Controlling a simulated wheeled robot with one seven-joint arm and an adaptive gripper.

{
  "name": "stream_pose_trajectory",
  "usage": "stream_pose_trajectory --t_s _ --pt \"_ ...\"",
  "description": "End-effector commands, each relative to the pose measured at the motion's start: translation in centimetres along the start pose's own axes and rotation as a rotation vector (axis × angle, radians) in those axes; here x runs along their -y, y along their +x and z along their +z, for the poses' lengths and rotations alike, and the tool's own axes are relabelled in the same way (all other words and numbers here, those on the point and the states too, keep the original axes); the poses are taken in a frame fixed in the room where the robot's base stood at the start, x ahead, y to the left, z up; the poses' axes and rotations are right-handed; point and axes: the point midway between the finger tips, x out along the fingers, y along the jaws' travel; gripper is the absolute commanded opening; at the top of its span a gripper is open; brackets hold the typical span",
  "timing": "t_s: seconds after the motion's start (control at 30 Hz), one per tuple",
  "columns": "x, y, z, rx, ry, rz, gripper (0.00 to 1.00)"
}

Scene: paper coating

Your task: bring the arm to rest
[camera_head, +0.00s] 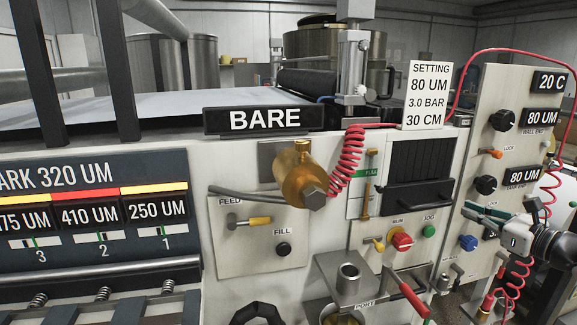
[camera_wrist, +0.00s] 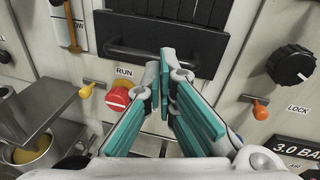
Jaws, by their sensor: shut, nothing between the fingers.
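My gripper (camera_head: 474,211) is at the right side of the head view, in front of the machine's right control panel, with its teal-padded fingers pointing left. In the wrist view my gripper (camera_wrist: 164,58) has its fingertips together with nothing between them. I cannot tell the exact gap to the panel, but I see no grip on any control.
The right panel carries black dials (camera_head: 502,120) and a blue knob (camera_head: 468,242). A coiled red hose (camera_head: 347,160) and a brass cylinder (camera_head: 305,182) stick out at the centre.

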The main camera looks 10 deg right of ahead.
Motion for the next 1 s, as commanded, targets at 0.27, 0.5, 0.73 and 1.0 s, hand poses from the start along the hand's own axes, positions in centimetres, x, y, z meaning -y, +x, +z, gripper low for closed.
stream_pose_trajectory --t_s 0.27,0.5,0.73,1.0 --pt "-18.1 2.4 7.5 -0.146 -0.445 0.508 0.00" --pt "-31.2 -2.7 10.2 -0.229 -0.924 0.924 0.00" --pt "-37.7 -10.4 11.1 -0.257 -1.433 1.245 0.00" --pt "-38.9 -18.3 11.7 -0.243 -2.052 1.483 0.00"
